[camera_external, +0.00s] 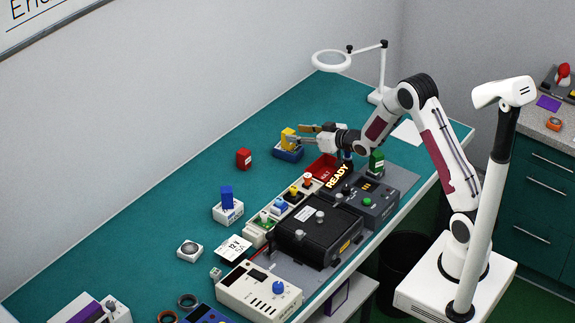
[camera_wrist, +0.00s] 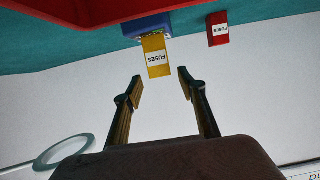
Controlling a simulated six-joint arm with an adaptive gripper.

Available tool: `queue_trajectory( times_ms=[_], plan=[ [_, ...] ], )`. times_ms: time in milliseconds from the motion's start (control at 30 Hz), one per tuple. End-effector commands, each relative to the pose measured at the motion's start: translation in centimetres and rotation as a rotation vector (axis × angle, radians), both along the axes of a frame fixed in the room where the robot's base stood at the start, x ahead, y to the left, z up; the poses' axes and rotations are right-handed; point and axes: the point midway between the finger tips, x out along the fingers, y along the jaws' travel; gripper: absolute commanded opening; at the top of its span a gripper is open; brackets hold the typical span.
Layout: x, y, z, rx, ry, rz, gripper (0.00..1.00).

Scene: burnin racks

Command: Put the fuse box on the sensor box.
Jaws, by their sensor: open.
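A yellow fuse box (camera_external: 288,138) stands on a blue box (camera_external: 287,154) at the far side of the bench. In the wrist view the yellow box (camera_wrist: 156,56) shows a FUSES label, upside down, with the blue box (camera_wrist: 140,25) behind it. A red fuse box (camera_external: 243,158) stands alone on the mat; it also shows in the wrist view (camera_wrist: 218,30). My gripper (camera_external: 304,130) is open and empty, beside the yellow box; its fingertips (camera_wrist: 160,79) point at that box. I cannot tell which box is the sensor box; no such label is readable.
A red tray (camera_external: 323,167), a green block (camera_external: 376,160) and a black case (camera_external: 317,232) are nearer the front. A magnifier lamp (camera_external: 332,60) stands behind.

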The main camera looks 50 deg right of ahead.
Motion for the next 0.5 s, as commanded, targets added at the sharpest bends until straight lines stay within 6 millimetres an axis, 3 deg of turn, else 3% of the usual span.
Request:
queue_trajectory(
  times_ms=[500],
  plan=[
    [-0.2, 0.0, 6.0, -0.001, -0.003, 0.001, 0.41]
  ],
)
